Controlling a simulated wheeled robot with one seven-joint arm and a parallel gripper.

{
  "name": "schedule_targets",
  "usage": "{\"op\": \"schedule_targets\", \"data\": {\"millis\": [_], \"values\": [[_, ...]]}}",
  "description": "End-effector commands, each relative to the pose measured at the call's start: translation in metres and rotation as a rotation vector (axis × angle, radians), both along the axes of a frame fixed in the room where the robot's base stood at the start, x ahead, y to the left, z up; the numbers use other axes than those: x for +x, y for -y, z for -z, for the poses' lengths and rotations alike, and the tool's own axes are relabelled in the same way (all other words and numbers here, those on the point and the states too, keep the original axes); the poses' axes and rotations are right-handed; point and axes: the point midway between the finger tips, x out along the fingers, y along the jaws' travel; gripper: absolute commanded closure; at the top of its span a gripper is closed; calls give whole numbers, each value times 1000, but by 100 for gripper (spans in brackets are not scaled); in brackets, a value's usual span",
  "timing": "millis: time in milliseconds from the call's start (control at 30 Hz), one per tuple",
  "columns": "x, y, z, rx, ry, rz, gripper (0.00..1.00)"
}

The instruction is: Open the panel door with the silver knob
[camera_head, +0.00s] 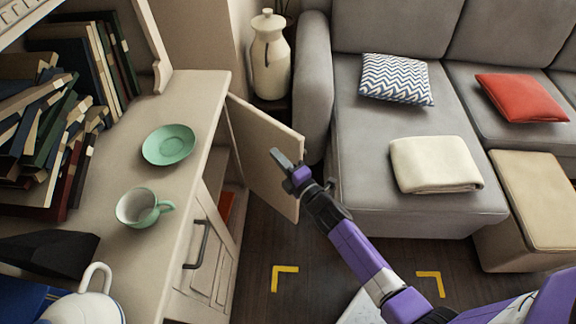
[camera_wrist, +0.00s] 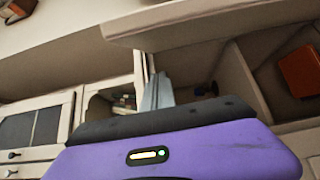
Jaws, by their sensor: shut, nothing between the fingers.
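The panel door (camera_head: 262,150) of the cream cabinet stands swung open, out from the cabinet's far end. My gripper (camera_head: 284,160) overlaps the door's outer half in the head view; I cannot tell whether it touches. Its fingers are shut and empty. In the wrist view the closed fingers (camera_wrist: 157,92) point toward the cabinet, with the open compartment to their right. I cannot make out the silver knob for certain in either view.
An orange item (camera_wrist: 301,70) lies inside the open compartment. The countertop (camera_head: 190,105) holds a green saucer (camera_head: 169,145), a green cup (camera_head: 143,207) and books. A grey sofa (camera_head: 390,130) stands close behind the door.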

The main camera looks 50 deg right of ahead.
Motion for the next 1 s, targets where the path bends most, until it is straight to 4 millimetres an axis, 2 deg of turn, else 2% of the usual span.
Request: {"op": "schedule_targets", "data": {"millis": [33,200,400,1000], "values": [[10,2,-2,0,2,0,100],[9,27,-3,0,-1,2,100],[9,40,-1,0,0,2,100],[8,42,0,0,0,1,100]]}}
